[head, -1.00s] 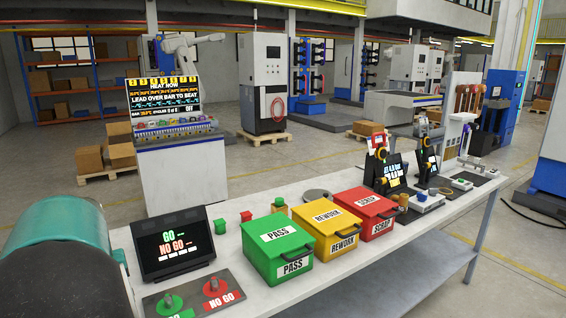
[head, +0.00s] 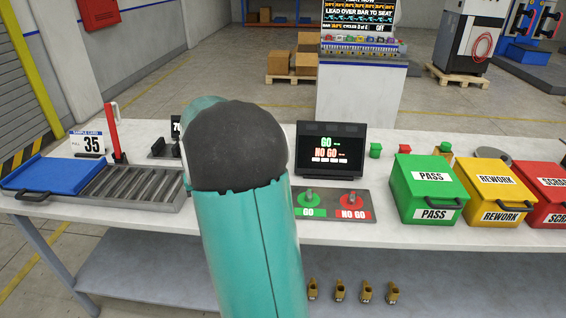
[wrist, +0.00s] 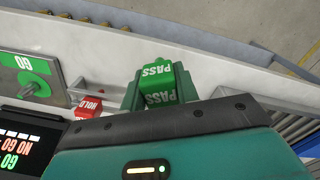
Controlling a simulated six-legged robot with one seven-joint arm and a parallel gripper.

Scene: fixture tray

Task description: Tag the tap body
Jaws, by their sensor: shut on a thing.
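My gripper (wrist: 158,86) is shut on a green block marked PASS (wrist: 157,70) in the wrist view, with a teal finger on each side. In the head view my arm hides the gripper and the block. A red block marked HOLD (wrist: 88,107) is beside the held block, to its left in the wrist view. Several small brass fittings, which may be tap bodies (head: 340,291), stand in a row on the lower shelf. A green-topped piece (head: 445,149) with a brass-coloured base sits behind the bins; I cannot tell whether it is a tagged body.
A GO / NO GO screen (head: 331,149) stands behind a gauge plate (head: 333,205). Green (head: 376,150) and red (head: 405,150) blocks stand right of it. PASS (head: 420,170), REWORK (head: 497,165) and SCRAP (head: 545,175) bins are at right. A roller tray (head: 130,187) is at left.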

